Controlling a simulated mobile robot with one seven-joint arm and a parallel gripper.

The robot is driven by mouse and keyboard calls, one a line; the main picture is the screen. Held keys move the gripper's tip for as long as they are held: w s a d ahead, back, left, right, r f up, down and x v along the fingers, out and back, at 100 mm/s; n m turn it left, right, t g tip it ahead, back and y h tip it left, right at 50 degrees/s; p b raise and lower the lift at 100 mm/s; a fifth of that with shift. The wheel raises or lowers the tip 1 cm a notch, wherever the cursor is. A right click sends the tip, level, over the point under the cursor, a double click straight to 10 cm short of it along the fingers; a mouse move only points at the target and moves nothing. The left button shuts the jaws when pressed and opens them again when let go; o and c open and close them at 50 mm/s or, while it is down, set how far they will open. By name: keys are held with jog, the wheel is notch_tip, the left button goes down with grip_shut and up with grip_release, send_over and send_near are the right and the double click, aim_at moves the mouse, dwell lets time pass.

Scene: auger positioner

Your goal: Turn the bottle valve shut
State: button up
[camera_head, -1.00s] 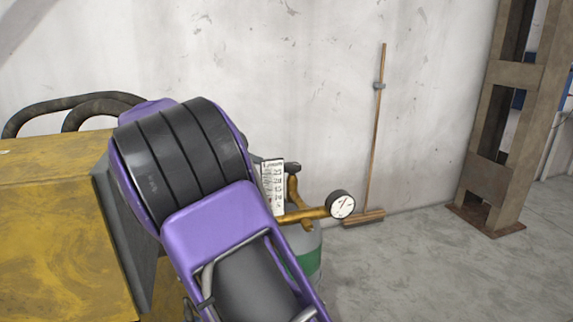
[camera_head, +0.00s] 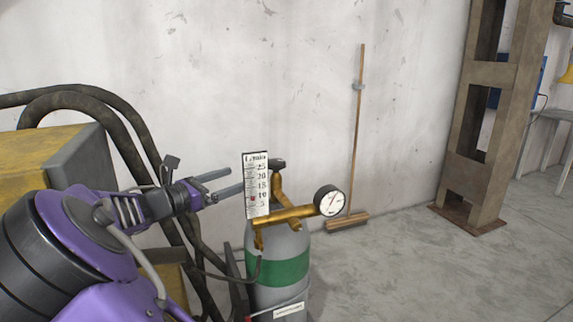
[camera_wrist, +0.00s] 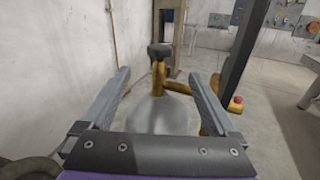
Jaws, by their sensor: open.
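The gas bottle (camera_head: 275,295) is grey with a green band and stands upright near the wall. Its dark valve knob (camera_head: 277,163) sits on top of the brass stem, partly behind the white flow scale (camera_head: 256,183). A round pressure gauge (camera_head: 329,200) is on the brass fitting to the right. My gripper (camera_head: 221,184) is open and empty, to the left of the valve, fingers pointing towards it. In the wrist view the knob (camera_wrist: 160,51) lies ahead of the fingertips, centred between the two fingers and apart from them.
Dark hoses (camera_head: 130,150) curve behind my arm beside a yellow machine (camera_head: 48,153). A broom (camera_head: 357,140) leans on the wall, and a brown steel column (camera_head: 488,110) stands at the right. The floor right of the bottle is clear.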

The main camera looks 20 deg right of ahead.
aim_at(276, 166)
jog(key=b+x, duration=0.2)
jog(key=x, duration=1.5)
jog(key=shift+d+r+n, duration=0.2)
jog(key=shift+n, duration=0.1)
jog(key=shift+w, duration=0.1)
jog(key=c, duration=1.4)
jog(key=shift+o, duration=0.2)
jog(key=shift+r+p, duration=0.1)
jog(key=shift+p, duration=0.25)
